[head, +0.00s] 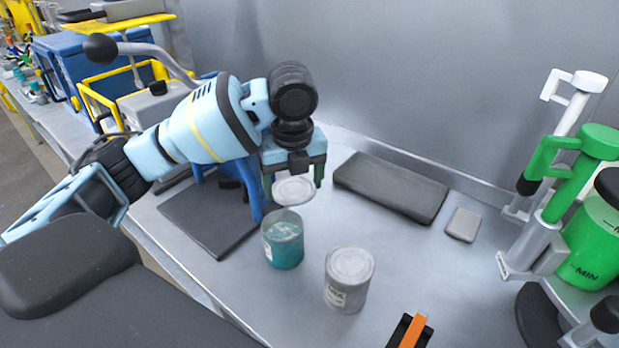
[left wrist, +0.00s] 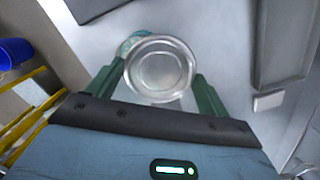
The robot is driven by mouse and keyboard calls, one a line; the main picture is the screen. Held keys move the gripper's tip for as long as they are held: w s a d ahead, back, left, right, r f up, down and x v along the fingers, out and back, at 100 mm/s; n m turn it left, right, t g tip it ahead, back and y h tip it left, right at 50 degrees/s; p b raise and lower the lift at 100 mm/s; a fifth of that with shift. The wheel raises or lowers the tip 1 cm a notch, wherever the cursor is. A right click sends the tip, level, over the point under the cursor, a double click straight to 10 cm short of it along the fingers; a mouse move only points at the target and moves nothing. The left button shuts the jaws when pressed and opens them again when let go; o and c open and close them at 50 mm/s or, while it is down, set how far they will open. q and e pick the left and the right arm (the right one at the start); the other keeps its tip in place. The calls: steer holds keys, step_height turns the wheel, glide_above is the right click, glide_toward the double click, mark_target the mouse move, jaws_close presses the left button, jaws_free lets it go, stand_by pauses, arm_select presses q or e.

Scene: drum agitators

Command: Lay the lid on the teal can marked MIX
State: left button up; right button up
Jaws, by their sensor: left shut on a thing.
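My left gripper (head: 294,185) is shut on a round pale lid (head: 294,192), held roughly level between its green fingers. The teal can (head: 284,244) stands upright on the bench just below and slightly left of the lid. It looks open, with teal contents and a pale label too small to read. The lid is apart from the can's rim. In the left wrist view the lid (left wrist: 160,70) sits between the fingertips and hides most of the teal can (left wrist: 127,44), whose edge shows at its upper left. My right gripper is not in view.
A grey can (head: 349,280) with a closed top stands right of the teal can. A dark mat (head: 215,222) lies left, and a dark slab (head: 390,186) and small grey block (head: 463,224) lie behind. An orange-black object (head: 414,331) is at the front. A green container (head: 592,240) stands right.

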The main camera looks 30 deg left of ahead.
mark_target(281, 203)
arm_select(q)
steer(key=s, duration=0.1)
steer(key=s+r, duration=0.1)
steer(key=s, duration=0.1)
steer(key=shift+s+a+r, duration=0.35)
steer(key=shift+f, duration=0.15)
steer(key=shift+f, duration=3.3)
steer(key=shift+f, duration=0.3)
steer(key=o, duration=0.9)
steer(key=shift+r, duration=0.1)
